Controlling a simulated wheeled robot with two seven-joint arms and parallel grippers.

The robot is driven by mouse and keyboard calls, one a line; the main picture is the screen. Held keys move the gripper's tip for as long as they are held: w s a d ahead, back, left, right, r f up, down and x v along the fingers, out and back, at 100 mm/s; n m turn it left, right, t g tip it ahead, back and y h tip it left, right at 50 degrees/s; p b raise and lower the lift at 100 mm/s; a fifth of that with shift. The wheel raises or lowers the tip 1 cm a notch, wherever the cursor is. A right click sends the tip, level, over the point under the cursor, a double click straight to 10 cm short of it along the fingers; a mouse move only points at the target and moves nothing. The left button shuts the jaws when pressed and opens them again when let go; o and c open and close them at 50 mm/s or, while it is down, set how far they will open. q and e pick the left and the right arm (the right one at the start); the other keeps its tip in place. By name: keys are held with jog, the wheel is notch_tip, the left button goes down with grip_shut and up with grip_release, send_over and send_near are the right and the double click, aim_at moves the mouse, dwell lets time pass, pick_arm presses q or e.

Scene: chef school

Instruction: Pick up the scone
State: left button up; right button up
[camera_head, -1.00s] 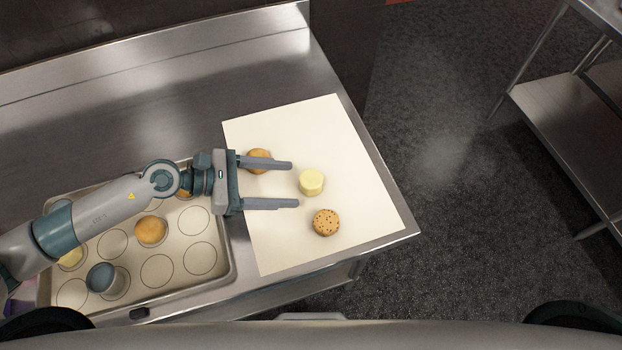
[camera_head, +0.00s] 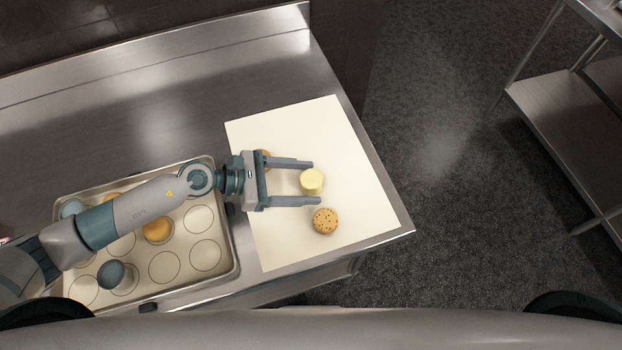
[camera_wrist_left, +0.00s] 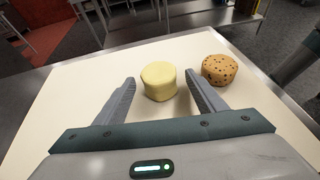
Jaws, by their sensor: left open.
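A pale yellow, short round scone (camera_head: 311,181) stands on the white sheet (camera_head: 350,150). A speckled round scone (camera_head: 325,221) sits just below it. A golden-brown round piece (camera_head: 265,155) is mostly hidden under my left gripper (camera_head: 316,183). I cannot tell from looks alone which one the task names. My left gripper is open, its fingers to either side of the pale scone with gaps. In the left wrist view the pale scone (camera_wrist_left: 159,81) sits between the fingertips, and the speckled scone (camera_wrist_left: 219,69) is outside the right finger. My right gripper is not in view.
A baking tray (camera_head: 228,262) with printed circles and several round pieces lies on the steel counter (camera_head: 140,120), under my left arm. The counter ends right of the sheet. A steel shelf (camera_head: 570,120) stands across the floor.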

aim_at(303, 179)
pick_arm(q)
jog(key=shift+c, duration=0.6)
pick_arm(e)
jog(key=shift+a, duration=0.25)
pick_arm(q)
jog(key=c, duration=1)
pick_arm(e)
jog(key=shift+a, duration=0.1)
pick_arm(q)
jog(key=shift+r, duration=0.2)
jog(key=shift+c, duration=0.2)
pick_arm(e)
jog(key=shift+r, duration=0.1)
